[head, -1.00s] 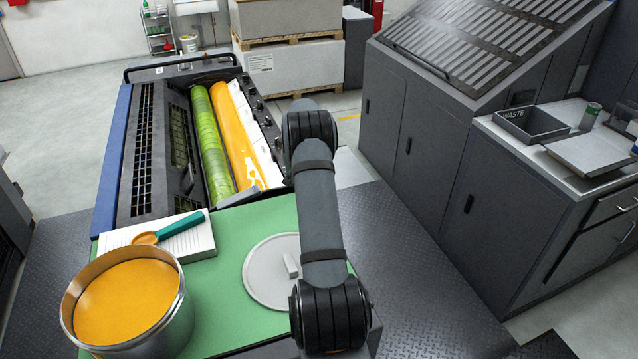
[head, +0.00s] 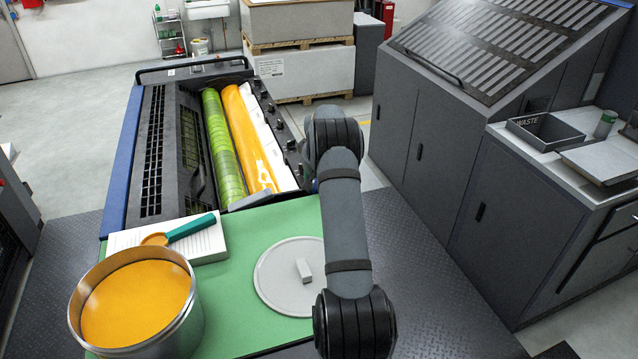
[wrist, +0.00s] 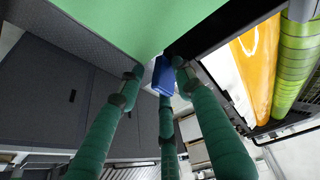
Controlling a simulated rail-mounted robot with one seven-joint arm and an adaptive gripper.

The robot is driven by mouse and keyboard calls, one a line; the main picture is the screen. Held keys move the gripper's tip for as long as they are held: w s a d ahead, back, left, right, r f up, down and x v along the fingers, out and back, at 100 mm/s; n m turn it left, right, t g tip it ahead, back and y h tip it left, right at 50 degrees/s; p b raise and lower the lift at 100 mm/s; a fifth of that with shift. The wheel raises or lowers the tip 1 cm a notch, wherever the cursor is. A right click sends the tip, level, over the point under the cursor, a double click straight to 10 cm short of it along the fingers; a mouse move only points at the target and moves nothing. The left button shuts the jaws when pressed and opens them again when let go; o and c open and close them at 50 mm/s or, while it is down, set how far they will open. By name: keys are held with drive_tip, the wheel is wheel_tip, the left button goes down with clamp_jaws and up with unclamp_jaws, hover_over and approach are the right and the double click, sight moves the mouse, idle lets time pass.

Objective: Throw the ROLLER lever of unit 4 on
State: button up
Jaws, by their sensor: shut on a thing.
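In the wrist view, the green fingers of my gripper (wrist: 158,74) close in around a blue block-like grip (wrist: 163,77) at the edge of the unit; it looks like a lever handle. My gripper is shut on it. No lettering shows on the grip, so I cannot read whether it is ROLLER. In the head view, the ink unit (head: 150,165) has a green roller (head: 222,145) and an orange-inked roller (head: 248,140). My arm hides the gripper and the lever there, at the unit's right side.
On the green top (head: 235,290) are an ink can (head: 190,325), a teal-handled scoop (head: 190,228) on a paper pad (head: 205,245), and a grey lid (head: 270,280). Dark cabinets (head: 405,140) stand to the right; patterned floor plate (head: 440,290) lies between.

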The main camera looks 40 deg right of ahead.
drive_tip(key=shift+s+d+f, duration=0.3)
drive_tip(key=shift+s+d, duration=0.05)
drive_tip(key=shift+s, duration=0.1)
drive_tip(key=w+v, duration=0.1)
drive_tip(key=v, duration=1.1)
drive_tip(key=shift+a+r, duration=0.25)
drive_tip(key=shift+a, duration=0.1)
drive_tip(key=x, duration=0.9)
drive_tip(key=shift+d+f, duration=0.2)
drive_tip(key=shift+d, duration=0.05)
